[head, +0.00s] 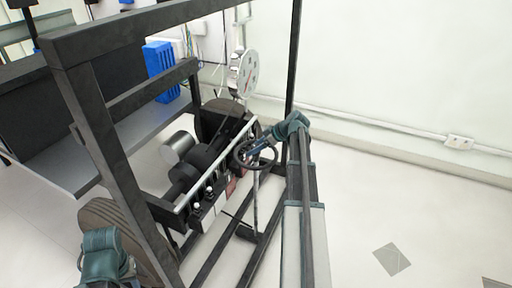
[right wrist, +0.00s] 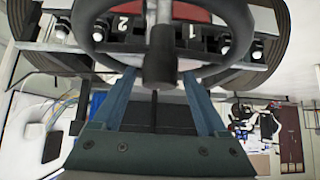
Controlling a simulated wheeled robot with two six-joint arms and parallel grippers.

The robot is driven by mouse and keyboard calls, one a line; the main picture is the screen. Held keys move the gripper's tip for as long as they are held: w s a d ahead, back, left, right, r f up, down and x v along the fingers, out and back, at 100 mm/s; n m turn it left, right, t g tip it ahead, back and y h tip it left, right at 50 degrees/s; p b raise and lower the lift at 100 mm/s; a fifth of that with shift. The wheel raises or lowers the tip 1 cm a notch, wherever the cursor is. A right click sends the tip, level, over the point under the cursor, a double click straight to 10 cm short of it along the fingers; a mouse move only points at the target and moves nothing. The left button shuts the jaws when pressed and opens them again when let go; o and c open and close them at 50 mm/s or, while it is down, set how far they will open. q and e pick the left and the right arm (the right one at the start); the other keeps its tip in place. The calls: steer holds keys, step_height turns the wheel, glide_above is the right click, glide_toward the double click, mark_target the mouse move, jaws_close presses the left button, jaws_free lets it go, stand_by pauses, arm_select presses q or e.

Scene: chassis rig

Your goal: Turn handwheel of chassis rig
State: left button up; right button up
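The dark round handwheel (head: 241,159) is on the chassis rig, near the middle of the head view. In the right wrist view the handwheel (right wrist: 216,14) fills the top, with a dark cylindrical piece (right wrist: 159,68) projecting from its middle. My right gripper (head: 259,147) is at the wheel, coming from the right. In the wrist view its blue fingers (right wrist: 158,76) are apart, one on each side of the cylindrical piece, with gaps visible on both sides. Whether a fingertip touches the rim is hidden. Part of my left arm shows at lower left; its fingers do not.
The rig's dark frame (head: 115,160) has an upright post at left and another behind the wheel. A round white gauge (head: 248,74) stands above. A grey bench (head: 70,165) with a blue crate (head: 160,58) is behind left.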

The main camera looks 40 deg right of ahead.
steer(key=p+v, duration=0.9)
steer(key=v, duration=0.4)
steer(key=shift+s+r+p, duration=0.25)
steer(key=shift+r+p, duration=0.05)
steer(key=shift+p, duration=0.1)
